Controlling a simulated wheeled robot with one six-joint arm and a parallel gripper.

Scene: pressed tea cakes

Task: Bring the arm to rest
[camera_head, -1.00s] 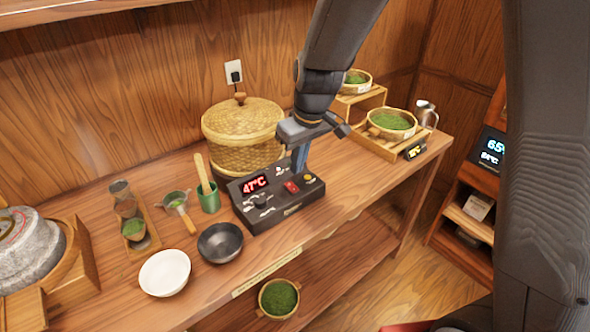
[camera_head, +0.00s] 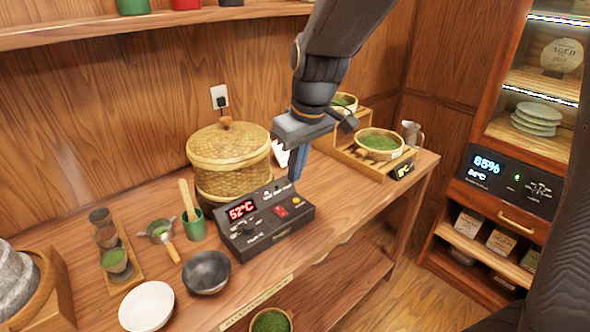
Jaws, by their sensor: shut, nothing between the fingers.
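My arm comes down from the top of the view. My gripper (camera_head: 299,164) points downward with its fingers shut and nothing between them. It hangs above and just behind the black control box (camera_head: 262,221), to the right of the lidded bamboo steamer (camera_head: 228,160). The box shows a red 52°C reading, a red switch and a yellow button. I cannot tell whether the fingertips touch the box's back edge.
A bamboo basket of green leaf (camera_head: 380,142) stands on a stepped rack at the right. A black bowl (camera_head: 206,272), white bowl (camera_head: 147,306) and green cup (camera_head: 194,224) stand left of the box. A cabinet (camera_head: 505,180) stands at far right. Open floor lies before it.

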